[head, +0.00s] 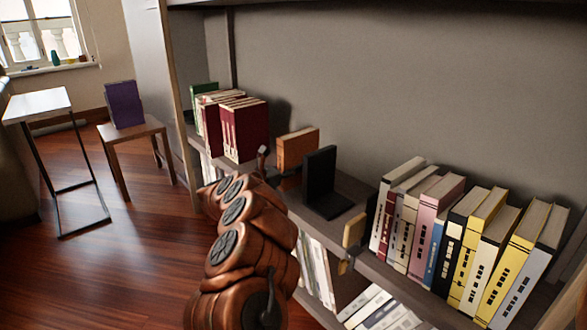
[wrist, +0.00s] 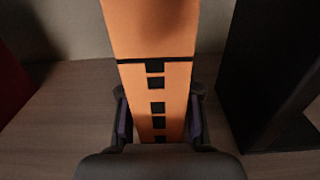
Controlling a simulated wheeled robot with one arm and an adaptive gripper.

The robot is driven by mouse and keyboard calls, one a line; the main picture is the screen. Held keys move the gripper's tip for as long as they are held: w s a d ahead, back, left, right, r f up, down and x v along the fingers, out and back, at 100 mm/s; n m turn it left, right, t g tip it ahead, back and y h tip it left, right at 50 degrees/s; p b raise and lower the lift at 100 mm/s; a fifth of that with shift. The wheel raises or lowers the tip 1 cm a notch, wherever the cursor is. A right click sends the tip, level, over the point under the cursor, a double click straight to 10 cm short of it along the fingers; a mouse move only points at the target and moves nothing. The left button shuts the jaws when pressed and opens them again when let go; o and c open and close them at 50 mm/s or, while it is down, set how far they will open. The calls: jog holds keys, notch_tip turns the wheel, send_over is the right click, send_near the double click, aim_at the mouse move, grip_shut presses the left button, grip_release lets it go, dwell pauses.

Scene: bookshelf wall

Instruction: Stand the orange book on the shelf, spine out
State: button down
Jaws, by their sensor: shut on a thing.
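The orange book (head: 298,150) stands upright on the shelf (head: 347,184), between a group of dark red books (head: 243,130) and a black bookend (head: 319,175). In the wrist view its spine (wrist: 155,85), with black marks, faces my gripper. My gripper (wrist: 158,118) is shut on the lower part of the orange book, one finger on each side. The book's bottom edge is hidden behind the gripper, so I cannot tell whether it rests on the shelf. The black bookend also shows close on the right in the wrist view (wrist: 265,75), apart from the book.
A row of several books (head: 465,235) stands at the right of the shelf. More books (head: 375,308) fill the lower shelf. A purple book (head: 124,104) stands on a stool (head: 136,130) at the left.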

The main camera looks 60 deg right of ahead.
jog(key=shift+w+d+r+p, duration=0.1)
jog(key=shift+w+r+p, duration=0.1)
jog(key=shift+r+p, duration=0.3)
jog(key=shift+w+r+p, duration=0.15)
jog(key=shift+r+p, duration=0.3)
jog(key=shift+p, duration=0.05)
jog(key=shift+f+p, duration=0.1)
jog(key=shift+p, duration=0.55)
jog(key=shift+s+f+p, duration=0.3)
jog(key=shift+f+p, duration=0.2)
jog(key=shift+f, duration=0.1)
jog(key=shift+s+f+p, duration=0.25)
jog(key=shift+f+p, duration=0.25)
jog(key=shift+f, duration=0.05)
jog(key=shift+b, duration=0.75)
jog(key=shift+f+b, duration=0.3)
jog(key=shift+b, duration=0.15)
jog(key=c, duration=0.7)
grip_release()
jog(key=shift+a, duration=0.2)
jog(key=v, duration=1.2)
